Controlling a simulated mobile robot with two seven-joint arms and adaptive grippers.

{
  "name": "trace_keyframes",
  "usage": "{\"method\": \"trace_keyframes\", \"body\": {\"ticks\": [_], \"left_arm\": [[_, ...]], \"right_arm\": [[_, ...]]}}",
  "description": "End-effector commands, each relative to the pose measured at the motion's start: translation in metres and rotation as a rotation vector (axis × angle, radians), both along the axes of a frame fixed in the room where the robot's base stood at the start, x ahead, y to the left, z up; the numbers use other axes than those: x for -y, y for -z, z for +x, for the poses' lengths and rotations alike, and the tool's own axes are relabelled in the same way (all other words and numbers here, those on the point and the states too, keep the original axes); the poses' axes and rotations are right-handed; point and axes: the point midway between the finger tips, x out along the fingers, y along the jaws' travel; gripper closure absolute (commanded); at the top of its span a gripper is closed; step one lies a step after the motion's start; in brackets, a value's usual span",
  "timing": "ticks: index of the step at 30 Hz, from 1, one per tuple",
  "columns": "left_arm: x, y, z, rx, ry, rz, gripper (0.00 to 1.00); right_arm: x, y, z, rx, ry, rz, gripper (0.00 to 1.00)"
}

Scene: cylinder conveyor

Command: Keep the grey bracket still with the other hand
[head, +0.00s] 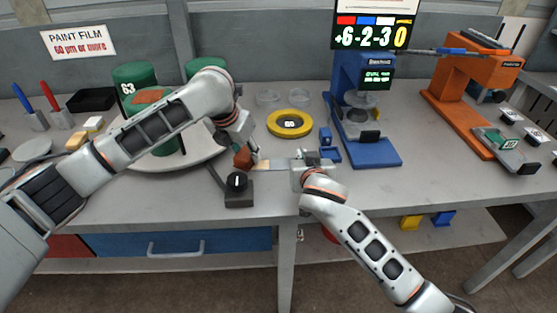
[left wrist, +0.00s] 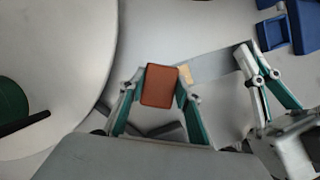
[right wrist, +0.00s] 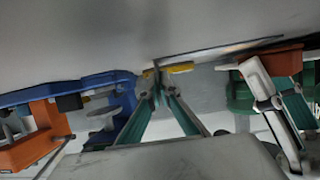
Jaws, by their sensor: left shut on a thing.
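My left gripper (head: 246,160) is shut on a red-brown block (left wrist: 160,85), with a finger on each side of it. The grey bracket (left wrist: 215,64) shows as a flat, thin strip between my two grippers, with a tan patch (left wrist: 185,74) near the block. My right gripper (head: 308,167) is shut on the bracket's right end. In the right wrist view its fingertips (right wrist: 156,84) meet at the thin strip, seen nearly edge-on. The block lies at the strip's left part; I cannot tell whether they touch. The block and left fingers hide that end.
A black knobbed base (head: 238,192) stands just in front of the left gripper. A round white table (head: 200,155) with green cylinders is at left. A yellow ring (head: 272,124), blue gauge stand (head: 375,154) and orange stand (head: 455,120) stand behind and right.

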Motion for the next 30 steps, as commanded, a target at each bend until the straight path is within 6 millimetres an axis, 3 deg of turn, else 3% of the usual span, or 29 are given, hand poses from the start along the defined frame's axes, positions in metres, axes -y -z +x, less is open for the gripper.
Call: {"method": "trace_keyframes", "body": {"ticks": [30], "left_arm": [[0.000,-0.067,0.000,0.002,0.000,-0.001,0.88]], "right_arm": [[0.001,0.006,-0.001,-0.010,0.001,-0.004,1.00]]}}
